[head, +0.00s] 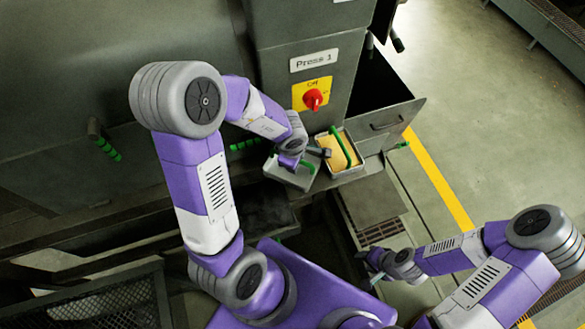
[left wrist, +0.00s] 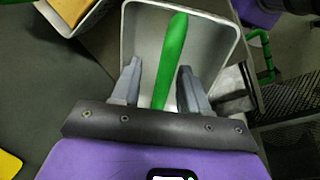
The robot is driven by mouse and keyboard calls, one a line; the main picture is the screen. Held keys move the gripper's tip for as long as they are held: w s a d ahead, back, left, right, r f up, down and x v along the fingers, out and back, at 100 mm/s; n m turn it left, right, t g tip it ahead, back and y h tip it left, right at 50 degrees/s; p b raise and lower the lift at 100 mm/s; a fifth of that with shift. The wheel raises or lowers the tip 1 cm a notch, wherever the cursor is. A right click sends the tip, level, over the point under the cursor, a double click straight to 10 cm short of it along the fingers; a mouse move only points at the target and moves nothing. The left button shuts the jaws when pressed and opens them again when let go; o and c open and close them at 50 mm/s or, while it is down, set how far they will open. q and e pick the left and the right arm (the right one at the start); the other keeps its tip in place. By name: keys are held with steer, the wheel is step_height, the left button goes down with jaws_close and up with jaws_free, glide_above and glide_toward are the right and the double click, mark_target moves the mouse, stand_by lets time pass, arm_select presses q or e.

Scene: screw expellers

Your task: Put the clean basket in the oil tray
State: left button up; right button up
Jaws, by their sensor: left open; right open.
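A pale grey, empty-looking basket (head: 292,178) with a green handle sits on the ledge below the press. It also shows in the left wrist view (left wrist: 222,45), with its green handle (left wrist: 172,52) running between my fingers. My left gripper (left wrist: 158,78) is open, one finger on each side of that handle; I cannot tell whether they touch it. The arm partly hides this basket in the head view. Just right of it is a container (head: 354,163) with yellow contents and a green bar across. I cannot tell which is the oil tray. My right gripper (head: 370,265) is open and empty, low at the right.
The press body carries a red switch (head: 313,99) on a yellow plate. An open drawer-like metal bin (head: 398,118) juts out right of the ledge. Green-gripped levers (head: 105,144) stick out at the left. The floor beyond the yellow line (head: 440,180) is clear.

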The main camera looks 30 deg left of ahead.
arm_select(q)
steer(key=shift+s+f, duration=0.1)
steer(key=shift+f, duration=0.1)
steer(key=shift+w, duration=0.2)
steer(key=shift+c, duration=0.3)
jaws_close()
steer(key=shift+s+r, duration=0.1)
